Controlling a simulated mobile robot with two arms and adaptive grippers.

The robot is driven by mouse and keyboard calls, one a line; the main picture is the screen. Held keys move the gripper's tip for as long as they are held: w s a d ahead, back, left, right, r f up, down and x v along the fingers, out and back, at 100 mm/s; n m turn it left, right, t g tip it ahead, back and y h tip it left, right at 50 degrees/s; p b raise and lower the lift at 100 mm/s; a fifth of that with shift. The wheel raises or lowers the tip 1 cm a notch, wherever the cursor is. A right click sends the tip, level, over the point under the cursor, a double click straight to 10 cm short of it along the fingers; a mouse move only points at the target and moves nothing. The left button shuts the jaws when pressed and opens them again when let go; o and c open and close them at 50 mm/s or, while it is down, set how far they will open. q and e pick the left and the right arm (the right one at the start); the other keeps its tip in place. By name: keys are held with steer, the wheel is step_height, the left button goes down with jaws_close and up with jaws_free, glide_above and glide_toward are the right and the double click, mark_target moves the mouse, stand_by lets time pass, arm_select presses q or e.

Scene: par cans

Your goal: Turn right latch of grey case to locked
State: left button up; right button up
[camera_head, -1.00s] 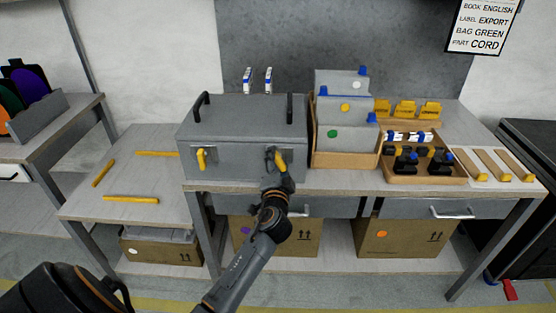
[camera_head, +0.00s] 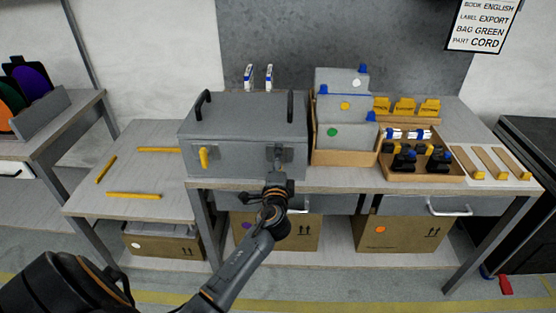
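The grey case (camera_head: 235,120) stands shut on the workbench, with two black handles on its lid. Its left latch (camera_head: 203,157) is yellow and hangs roughly upright on the front face. The right latch's yellow lever is hidden behind my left gripper (camera_head: 277,153); only part of its grey mounting plate (camera_head: 294,154) shows. My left gripper is up against the case front at the right latch. I cannot tell whether its fingers are shut on the lever or how the lever is turned. My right gripper is not in view.
A cardboard bin with grey boxes (camera_head: 345,157) stands close right of the case. A wooden tray (camera_head: 425,175) of black parts lies farther right. Two bench drawers (camera_head: 435,206) sit below the top. A lower table (camera_head: 125,178) with yellow strips is at left.

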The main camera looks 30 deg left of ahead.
arm_select(q)
steer(key=shift+r, duration=0.1)
steer(key=o, duration=1.2)
steer(key=shift+c, duration=0.2)
steer(key=v, duration=1.2)
